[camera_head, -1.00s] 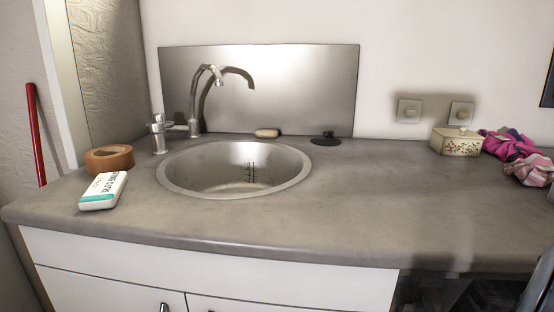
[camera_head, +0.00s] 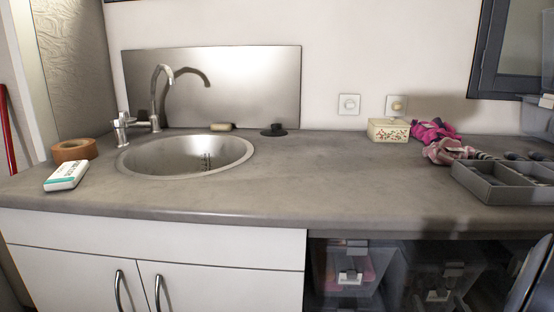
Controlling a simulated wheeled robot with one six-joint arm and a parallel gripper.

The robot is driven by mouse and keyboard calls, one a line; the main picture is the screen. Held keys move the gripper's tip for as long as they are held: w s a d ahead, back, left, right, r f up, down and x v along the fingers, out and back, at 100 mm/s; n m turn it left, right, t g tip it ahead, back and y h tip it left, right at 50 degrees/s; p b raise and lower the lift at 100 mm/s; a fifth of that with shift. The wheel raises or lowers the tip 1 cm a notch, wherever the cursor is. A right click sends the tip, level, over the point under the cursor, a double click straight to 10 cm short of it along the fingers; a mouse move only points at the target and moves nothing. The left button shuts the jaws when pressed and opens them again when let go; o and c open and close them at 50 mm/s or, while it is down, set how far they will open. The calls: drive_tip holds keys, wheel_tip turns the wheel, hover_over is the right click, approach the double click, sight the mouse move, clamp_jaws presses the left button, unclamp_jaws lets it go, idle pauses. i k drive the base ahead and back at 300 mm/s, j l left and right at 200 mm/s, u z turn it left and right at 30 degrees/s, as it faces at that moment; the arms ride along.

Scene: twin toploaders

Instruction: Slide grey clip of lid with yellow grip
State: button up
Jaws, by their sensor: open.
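I cannot make out a lid with a yellow grip or its grey clip in this view. Under the counter's right half stand clear boxes, one with a pale clip-like piece (camera_head: 349,277) on its front and another with a similar piece (camera_head: 438,295). I cannot tell whether either belongs to the lid. My gripper does not show.
The grey counter (camera_head: 300,195) holds a round sink (camera_head: 135,165), a tape roll (camera_head: 74,150), a white-and-teal pack (camera_head: 66,176), a floral box (camera_head: 388,130), pink cloths (camera_head: 433,131) and a divided grey tray (camera_head: 478,184). A dark curved edge shows at lower right.

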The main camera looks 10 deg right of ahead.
sight(355, 247)
drive_tip(key=k+l+z, duration=0.1)
drive_tip(key=k+l, duration=0.9)
drive_tip(key=k+j, duration=0.45)
drive_tip(key=k+z, duration=0.05)
